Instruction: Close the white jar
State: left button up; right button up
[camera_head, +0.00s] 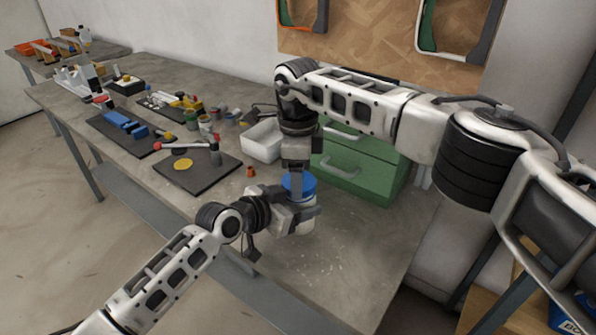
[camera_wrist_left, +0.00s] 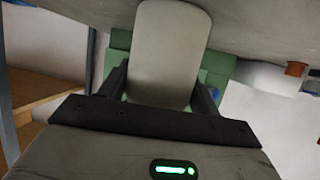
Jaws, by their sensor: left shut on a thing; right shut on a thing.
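The white jar (camera_head: 302,225) stands near the middle of the workbench, partly hidden by my left gripper. My left gripper (camera_head: 292,213) reaches in from the left and is shut around the jar's body. In the left wrist view the pale jar (camera_wrist_left: 170,50) fills the space between the two dark fingers. The blue lid (camera_head: 309,184) is at the top of the jar, under my right gripper (camera_head: 297,186). My right gripper points straight down and is shut on the lid. I cannot tell whether the lid sits fully on the rim.
A green drawer cabinet (camera_head: 372,176) stands right behind the jar. A white bin (camera_head: 262,141) and a small orange piece (camera_head: 250,171) are to its left. Dark mats (camera_head: 215,177) with tools lie farther left. The bench in front of the jar (camera_head: 340,270) is clear.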

jog(key=shift+f, duration=0.2)
pick_arm(q)
grip_shut()
pick_arm(e)
jog(key=o, duration=0.9)
jog(key=shift+r, duration=2.3)
jog(key=shift+n, duration=0.3)
jog(key=shift+c, duration=0.2)
